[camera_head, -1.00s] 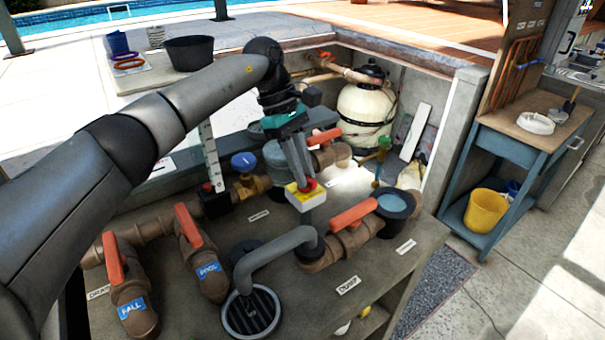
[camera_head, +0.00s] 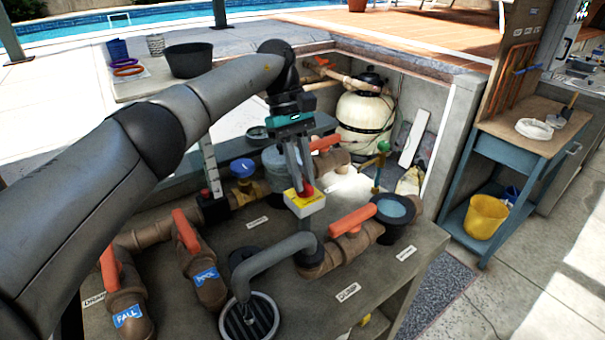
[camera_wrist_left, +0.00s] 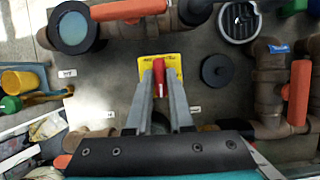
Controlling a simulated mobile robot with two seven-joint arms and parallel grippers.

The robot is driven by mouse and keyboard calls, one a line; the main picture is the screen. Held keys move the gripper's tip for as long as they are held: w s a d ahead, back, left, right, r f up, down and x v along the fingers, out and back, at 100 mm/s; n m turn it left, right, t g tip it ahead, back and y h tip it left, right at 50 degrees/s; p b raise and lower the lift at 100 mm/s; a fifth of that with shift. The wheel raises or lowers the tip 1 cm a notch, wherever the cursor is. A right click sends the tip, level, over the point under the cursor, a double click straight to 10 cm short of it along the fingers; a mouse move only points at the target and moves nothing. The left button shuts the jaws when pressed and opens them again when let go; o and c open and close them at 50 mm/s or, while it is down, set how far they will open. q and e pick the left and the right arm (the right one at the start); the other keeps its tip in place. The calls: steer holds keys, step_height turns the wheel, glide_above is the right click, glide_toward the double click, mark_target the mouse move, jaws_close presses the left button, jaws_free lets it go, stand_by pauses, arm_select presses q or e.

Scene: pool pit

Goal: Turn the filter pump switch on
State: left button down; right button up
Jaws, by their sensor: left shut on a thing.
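The switch is a yellow and white box (camera_head: 305,206) with a red knob on its face, among the brown pipes in the middle of the head view. In the left wrist view its yellow plate (camera_wrist_left: 176,63) and red knob (camera_wrist_left: 159,72) show near the centre. My left gripper (camera_head: 305,190) comes down from above and is shut on the red knob, with a finger on each side of it. The fingers hide part of the knob, and I cannot tell its on or off position. My right gripper is not in view.
Orange-handled valves stand close by: one right of the switch (camera_head: 353,221) and two at left, labelled FALL and POOL. A bent grey pipe (camera_head: 270,262) rises in front. A cream filter tank (camera_head: 364,113) stands behind. A workbench (camera_head: 510,128) is at the right.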

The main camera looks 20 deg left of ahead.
arm_select(q)
steer(key=c, duration=0.8)
jaws_free()
steer(key=v, duration=0.5)
steer(key=shift+r+p, duration=0.25)
steer(key=shift+p, duration=0.15)
steer(key=shift+p+v, duration=0.55)
steer(key=shift+v, duration=0.5)
steer(key=shift+r, duration=0.1)
